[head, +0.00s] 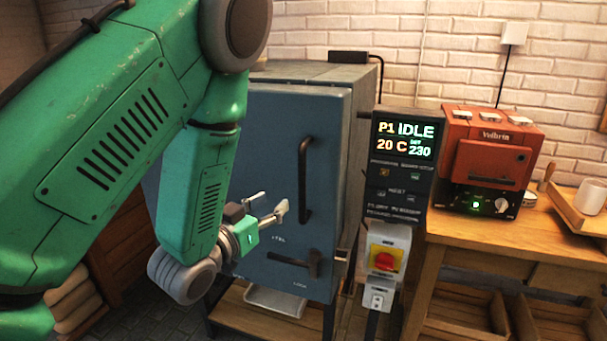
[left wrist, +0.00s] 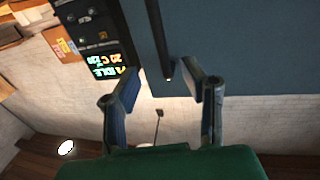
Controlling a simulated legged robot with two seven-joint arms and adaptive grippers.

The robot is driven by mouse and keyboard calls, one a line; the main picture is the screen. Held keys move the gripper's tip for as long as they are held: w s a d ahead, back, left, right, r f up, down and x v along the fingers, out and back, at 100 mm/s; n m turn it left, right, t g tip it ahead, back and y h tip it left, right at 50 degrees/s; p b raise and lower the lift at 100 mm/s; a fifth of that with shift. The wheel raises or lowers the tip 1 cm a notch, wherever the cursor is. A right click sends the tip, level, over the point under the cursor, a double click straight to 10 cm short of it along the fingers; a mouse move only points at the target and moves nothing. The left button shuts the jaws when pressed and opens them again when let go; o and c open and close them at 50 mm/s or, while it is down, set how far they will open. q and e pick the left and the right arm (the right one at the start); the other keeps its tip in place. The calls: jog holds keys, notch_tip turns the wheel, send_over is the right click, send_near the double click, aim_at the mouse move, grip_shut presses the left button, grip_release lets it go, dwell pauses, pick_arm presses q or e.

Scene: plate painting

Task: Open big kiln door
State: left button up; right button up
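The big kiln (head: 365,105) is a blue-grey box on a stand, and its door (head: 270,130) looks shut. A long black vertical handle (head: 305,180) is on the door's right part, with a dark latch lever (head: 290,263) below it. My left gripper (head: 270,205) is in front of the door, left of the handle's lower end, with its fingers apart. In the left wrist view the open fingers (left wrist: 165,85) show with nothing gripped. The end of a dark bar (left wrist: 158,45), apparently the handle, reaches toward the gap; contact cannot be told. My right gripper is out of view.
A control panel (head: 404,150) reading IDLE stands right of the kiln, above a red switch box (head: 388,262). A small orange kiln (head: 485,140) and a white cup (head: 591,196) are on the wooden table (head: 480,242) at the right.

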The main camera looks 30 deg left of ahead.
aim_at(300, 183)
pick_arm(q)
jog(key=w+p, duration=0.1)
jog(key=w, duration=0.5)
jog(key=w+p, duration=0.1)
jog(key=w, duration=0.5)
jog(key=shift+w+a+f, duration=0.1)
jog(key=shift+w+a, duration=0.1)
jog(key=shift+w, duration=0.05)
grip_shut()
